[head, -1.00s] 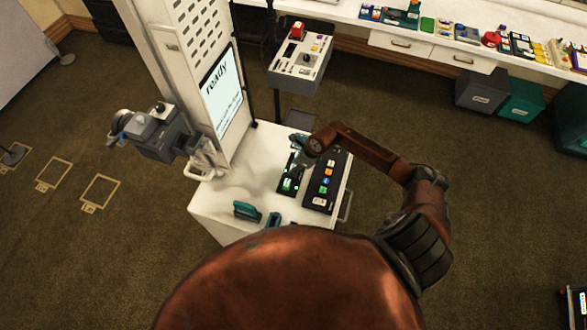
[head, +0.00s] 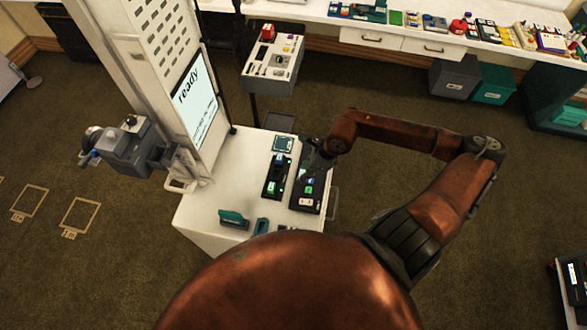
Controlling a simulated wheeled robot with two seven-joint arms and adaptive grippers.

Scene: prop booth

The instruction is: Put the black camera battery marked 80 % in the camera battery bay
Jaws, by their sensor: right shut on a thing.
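My right gripper (head: 316,165) is over the far part of a long black strip (head: 294,206) on the white cart. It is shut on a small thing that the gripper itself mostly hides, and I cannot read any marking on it. Beside the strip, to its left, is a black charger-like tray (head: 265,194) with small blocks and green lights. No 80 % mark is legible on any block. A grey camera-like device (head: 128,150) is mounted at the left of the white column; I cannot make out its battery bay. My left gripper is not in view.
The white cart top (head: 220,195) has free room on its left. A teal-and-dark block (head: 233,219) stands near its front edge. The column's screen (head: 195,103) reads "ready". A grey box-like stand (head: 272,62) is behind, with a long counter at the back.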

